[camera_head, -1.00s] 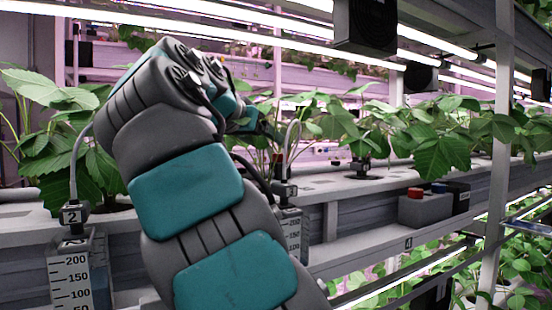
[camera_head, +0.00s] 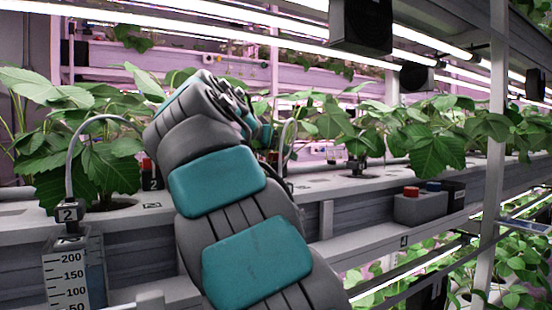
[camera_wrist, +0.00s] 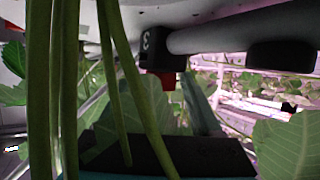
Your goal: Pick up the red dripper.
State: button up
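A black block marked 3 with a red part (camera_wrist: 165,79) hangs into the upper middle of the wrist view, with the red part below the black. It looks like a red dripper, beside a thick grey pipe. My gripper (camera_wrist: 150,95) shows as a dark body at the bottom with a teal-grey finger to the right of the red part. The other finger is largely hidden by green stems. The gripper looks open, apart from the red part. Another red-topped dripper (camera_head: 147,165) stands by a black label marked 2.
Thick green stems (camera_wrist: 115,80) cross in front of the wrist camera. Leafy plants (camera_head: 85,150) line the white trough on both sides of my arm. A scaled container marked 2 (camera_head: 68,275) stands at the lower left. A grey box with red and blue buttons (camera_head: 420,207) sits at the right.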

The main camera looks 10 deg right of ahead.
grip_shut()
dwell(0.3)
